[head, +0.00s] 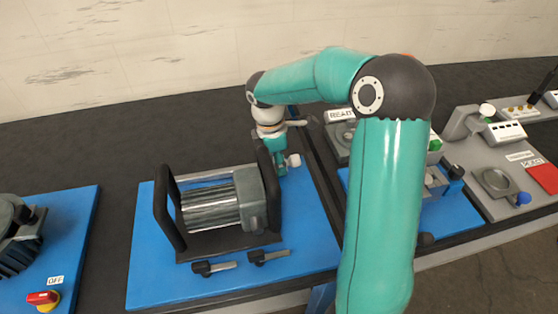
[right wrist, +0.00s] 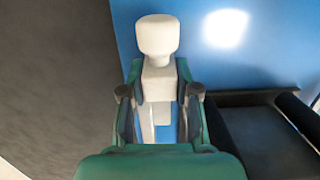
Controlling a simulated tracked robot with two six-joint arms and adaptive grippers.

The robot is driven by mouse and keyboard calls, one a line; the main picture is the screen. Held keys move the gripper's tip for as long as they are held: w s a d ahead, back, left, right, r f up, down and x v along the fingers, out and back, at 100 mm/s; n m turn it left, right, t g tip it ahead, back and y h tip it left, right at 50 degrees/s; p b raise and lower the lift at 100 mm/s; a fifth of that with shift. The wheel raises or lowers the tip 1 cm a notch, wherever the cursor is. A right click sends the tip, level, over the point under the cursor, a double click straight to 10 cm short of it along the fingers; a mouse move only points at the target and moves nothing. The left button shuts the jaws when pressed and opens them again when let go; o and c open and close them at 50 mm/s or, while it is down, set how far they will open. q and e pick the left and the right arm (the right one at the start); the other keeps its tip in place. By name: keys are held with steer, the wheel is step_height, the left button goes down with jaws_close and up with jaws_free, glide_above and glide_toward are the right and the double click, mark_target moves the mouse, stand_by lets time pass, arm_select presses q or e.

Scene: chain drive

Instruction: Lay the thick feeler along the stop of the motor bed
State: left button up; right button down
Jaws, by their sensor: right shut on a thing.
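The motor (head: 222,205), a ribbed silver cylinder with dark end frames, sits on its dark bed (head: 225,248) on a blue plate. My right gripper (head: 280,163) points down just behind and right of the motor's right end frame. In the right wrist view my right gripper (right wrist: 160,95) is shut on a white piece (right wrist: 157,68) with a rounded head and a narrow pale strip below. Its white head (head: 293,160) shows beside the fingers in the head view. I cannot tell for sure that it is the thick feeler. The stop is not clearly seen. My left gripper is out of view.
Two dark-handled levers with silver shafts (head: 213,268) (head: 268,256) lie at the bed's front. A red and yellow switch (head: 43,299) stands at lower left. Grey instrument stations (head: 497,185) stand at right, partly behind my right arm. The blue plate's front (head: 170,292) is clear.

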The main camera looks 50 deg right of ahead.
steer(key=c, duration=0.8)
jaws_free()
steer(key=shift+o, duration=0.2)
step_height(320, 180, up, 12)
steer(key=w+a, duration=0.1)
steer(key=shift+a+f, duration=0.15)
